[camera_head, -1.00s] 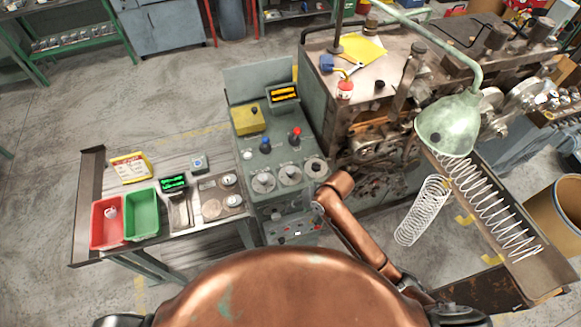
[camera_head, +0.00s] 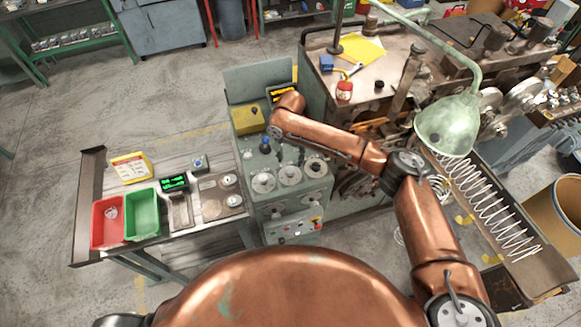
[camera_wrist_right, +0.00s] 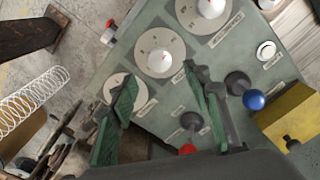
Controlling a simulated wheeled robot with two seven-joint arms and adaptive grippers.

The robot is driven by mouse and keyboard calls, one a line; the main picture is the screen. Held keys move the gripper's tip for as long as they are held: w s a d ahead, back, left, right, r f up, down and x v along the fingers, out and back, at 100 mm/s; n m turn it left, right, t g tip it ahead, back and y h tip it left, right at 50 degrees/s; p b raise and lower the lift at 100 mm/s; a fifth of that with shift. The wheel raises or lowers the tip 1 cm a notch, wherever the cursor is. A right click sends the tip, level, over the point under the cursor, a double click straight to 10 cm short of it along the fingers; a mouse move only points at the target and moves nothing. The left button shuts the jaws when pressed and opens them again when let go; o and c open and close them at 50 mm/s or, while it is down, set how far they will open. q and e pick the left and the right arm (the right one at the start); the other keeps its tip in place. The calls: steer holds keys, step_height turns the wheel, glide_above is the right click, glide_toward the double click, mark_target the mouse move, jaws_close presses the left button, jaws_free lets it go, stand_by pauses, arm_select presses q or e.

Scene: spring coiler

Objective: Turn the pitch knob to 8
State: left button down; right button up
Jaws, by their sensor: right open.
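The grey-green control panel (camera_head: 300,205) carries three round dials with pale knobs: a left dial (camera_head: 263,182), a middle dial (camera_head: 290,175) and a right dial (camera_head: 315,167). Their labels are too small to read, so I cannot tell which is the pitch knob. In the right wrist view my right gripper (camera_wrist_right: 160,73) is open and empty, its green fingers spread above the panel. The middle dial (camera_wrist_right: 160,55) shows between the fingertips; the right dial (camera_wrist_right: 114,84) is partly behind one finger. My left gripper is not in view.
A blue-topped lever (camera_head: 265,146) and a red-topped one (camera_wrist_right: 188,149) stand close to the gripper. A yellow box (camera_head: 247,120) and an amber display sit behind. The side table (camera_head: 185,145) holds a red bin (camera_head: 98,231) and a green bin (camera_head: 141,227).

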mark_target(290, 170)
step_height(290, 170, down, 7)
steer(key=shift+r+p, duration=0.2)
steer(key=shift+p, duration=0.35)
steer(key=shift+c, duration=0.4)
steer(key=c, duration=1.1)
steer(key=shift+o, duration=0.2)
